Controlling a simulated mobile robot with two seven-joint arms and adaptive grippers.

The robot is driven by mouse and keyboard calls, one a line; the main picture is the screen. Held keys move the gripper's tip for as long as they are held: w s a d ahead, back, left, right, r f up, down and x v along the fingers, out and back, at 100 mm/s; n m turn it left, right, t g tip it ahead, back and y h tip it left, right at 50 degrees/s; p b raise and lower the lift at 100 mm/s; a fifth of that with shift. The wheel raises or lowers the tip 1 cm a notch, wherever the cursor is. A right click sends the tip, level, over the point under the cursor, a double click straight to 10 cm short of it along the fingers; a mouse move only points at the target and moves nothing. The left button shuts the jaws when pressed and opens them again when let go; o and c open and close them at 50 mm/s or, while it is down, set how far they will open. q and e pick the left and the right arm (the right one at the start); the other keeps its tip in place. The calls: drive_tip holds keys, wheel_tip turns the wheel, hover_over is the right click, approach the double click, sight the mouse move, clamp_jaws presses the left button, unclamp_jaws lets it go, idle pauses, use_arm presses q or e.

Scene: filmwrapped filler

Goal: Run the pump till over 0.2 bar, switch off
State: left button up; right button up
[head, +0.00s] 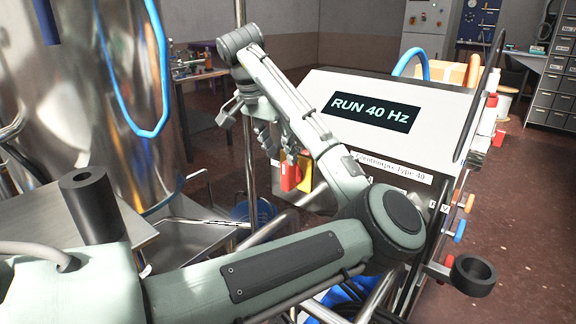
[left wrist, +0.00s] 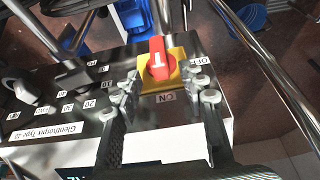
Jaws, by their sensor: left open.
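The pump control box (head: 340,85) has a lit display (head: 374,107) reading "RUN 40 Hz". Its red rotary switch handle (left wrist: 158,58) sits on a yellow plate (left wrist: 176,80) in the left wrist view, with an ON label (left wrist: 166,97) at the near side and an OFF label (left wrist: 203,61) at the right. The handle lies along the line towards ON. The red handle also shows in the head view (head: 290,175). My left gripper (left wrist: 163,88) is open, its fingers apart on either side of the plate; contact cannot be told. No pressure gauge is readable. My right gripper is out of view.
A large steel tank (head: 95,100) with a blue hose (head: 150,130) stands at the left. Steel tubes run beside the box. A black ring-shaped holder (head: 473,274) is at its right. Grey drawers (head: 553,90) stand far behind, with open floor before them.

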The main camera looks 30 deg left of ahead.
sight(285, 164)
use_arm(q)
drive_tip(key=x, duration=0.7)
drive_tip(key=shift+f, duration=0.2)
clamp_jaws()
